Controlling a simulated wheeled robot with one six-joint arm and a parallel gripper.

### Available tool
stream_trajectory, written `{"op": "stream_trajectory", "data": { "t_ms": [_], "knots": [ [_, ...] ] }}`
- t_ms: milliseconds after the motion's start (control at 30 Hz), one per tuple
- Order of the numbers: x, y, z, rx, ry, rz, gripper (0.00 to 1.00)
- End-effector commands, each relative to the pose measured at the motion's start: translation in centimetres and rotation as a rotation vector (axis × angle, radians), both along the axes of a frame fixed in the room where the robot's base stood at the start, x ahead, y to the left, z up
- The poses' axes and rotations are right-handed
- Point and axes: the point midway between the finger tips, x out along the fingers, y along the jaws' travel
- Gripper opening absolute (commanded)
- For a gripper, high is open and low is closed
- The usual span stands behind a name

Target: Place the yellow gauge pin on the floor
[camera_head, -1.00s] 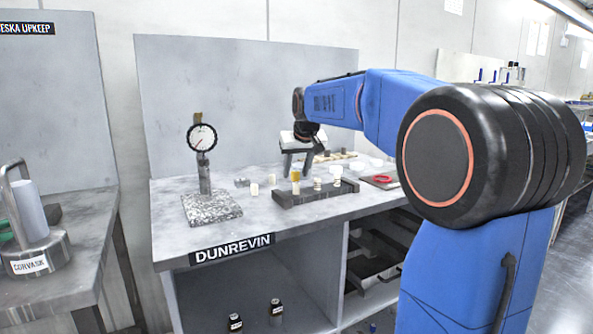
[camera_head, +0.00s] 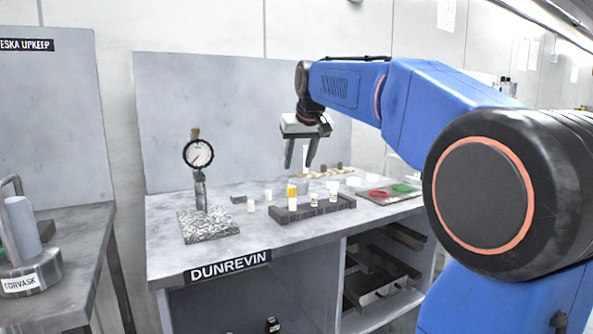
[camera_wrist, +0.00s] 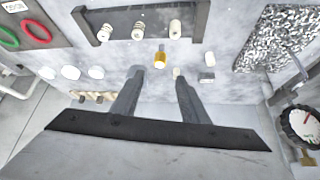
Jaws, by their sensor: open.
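The yellow gauge pin (camera_head: 291,188) stands upright on the bench, just behind the dark rack (camera_head: 331,207); a white pin in the rack partly hides it in the head view. In the wrist view the yellow pin (camera_wrist: 160,58) shows its yellow body and pale tip, beside the rack and just beyond my fingertips. My gripper (camera_head: 299,168) is above the bench behind the rack, fingers apart. In the wrist view my gripper (camera_wrist: 158,74) has nothing between its fingers.
A dial gauge (camera_head: 198,153) on a speckled stone base (camera_head: 208,226) stands at the bench's left. Several pale pins stand in and around the rack. A tray (camera_head: 389,198) with red and green rings lies to the right. Shelves (camera_head: 385,303) are below the bench.

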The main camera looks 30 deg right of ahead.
Motion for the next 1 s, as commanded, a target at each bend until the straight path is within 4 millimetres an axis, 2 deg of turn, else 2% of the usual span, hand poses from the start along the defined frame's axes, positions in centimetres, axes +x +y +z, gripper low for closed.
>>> {"op": "stream_trajectory", "data": {
  "t_ms": [133, 367, 467, 567, 667, 867, 1000],
  "knots": [
    [-0.4, 0.1, 0.7, 0.000, -0.001, 0.000, 0.41],
    [-0.6, 0.2, 0.7, -0.001, 0.000, 0.001, 0.41],
    [-1.9, 0.8, 0.0, 0.001, 0.005, 0.007, 0.41],
    [-4.4, 2.1, -1.6, 0.002, 0.016, 0.021, 0.41],
    [-7.9, 3.7, -4.0, 0.005, 0.031, 0.040, 0.41],
    [-15.4, 6.7, -10.0, 0.009, 0.065, 0.079, 0.41],
    [-20.6, 8.3, -14.7, 0.010, 0.088, 0.106, 0.41]
  ]
}}
